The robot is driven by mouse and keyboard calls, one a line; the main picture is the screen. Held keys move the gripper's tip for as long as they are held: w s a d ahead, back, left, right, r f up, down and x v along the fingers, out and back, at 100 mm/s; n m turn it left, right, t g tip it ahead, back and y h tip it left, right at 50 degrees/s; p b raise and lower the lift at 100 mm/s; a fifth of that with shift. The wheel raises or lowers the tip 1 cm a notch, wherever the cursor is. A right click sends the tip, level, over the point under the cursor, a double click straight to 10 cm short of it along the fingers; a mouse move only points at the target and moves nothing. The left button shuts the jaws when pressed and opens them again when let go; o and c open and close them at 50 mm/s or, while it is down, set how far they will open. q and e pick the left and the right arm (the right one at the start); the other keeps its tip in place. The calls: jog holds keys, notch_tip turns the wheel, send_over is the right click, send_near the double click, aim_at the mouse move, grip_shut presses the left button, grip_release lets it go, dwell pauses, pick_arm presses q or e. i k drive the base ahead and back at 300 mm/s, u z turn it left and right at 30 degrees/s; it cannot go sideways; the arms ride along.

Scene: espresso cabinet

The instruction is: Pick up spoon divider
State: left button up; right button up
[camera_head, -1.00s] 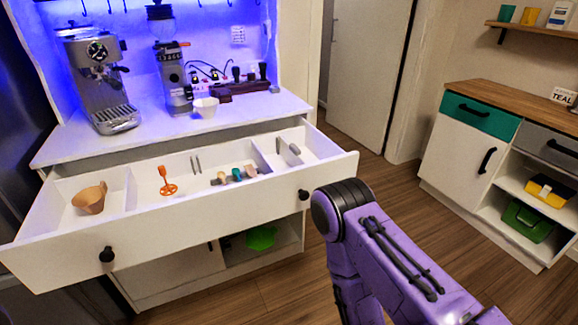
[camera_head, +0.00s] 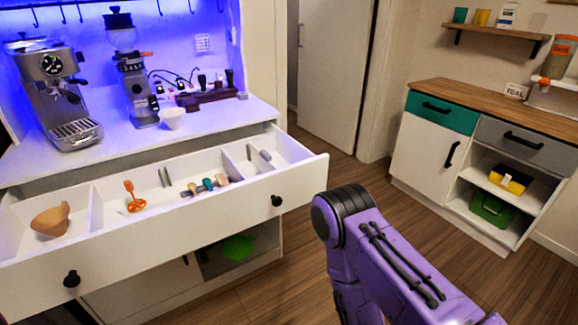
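A white drawer (camera_head: 180,225) stands pulled out from the cabinet, split into compartments by upright walls. I cannot tell which item is the spoon divider. An orange long-handled tool (camera_head: 134,204) and a pair of thin grey upright pieces (camera_head: 166,177) are in the middle compartment. Several small pieces with tan and teal parts (camera_head: 207,185) lie there too. The right compartment holds small grey pieces (camera_head: 264,154). A tan cup-like item (camera_head: 50,219) lies in the left compartment. Neither gripper is in view; a purple arm link of mine shows at lower right.
An espresso machine (camera_head: 55,95), a grinder (camera_head: 135,85) and a white cup (camera_head: 172,118) stand on the countertop above the drawer. A green item (camera_head: 238,246) sits in the open shelf below. A wood-topped cabinet (camera_head: 420,150) stands at right. Bare floor (camera_head: 290,240) lies between.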

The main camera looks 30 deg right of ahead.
aim_at(262, 159)
jog(key=z, duration=2.4)
jog(key=i, duration=2.3)
jog(key=u, duration=2.5)
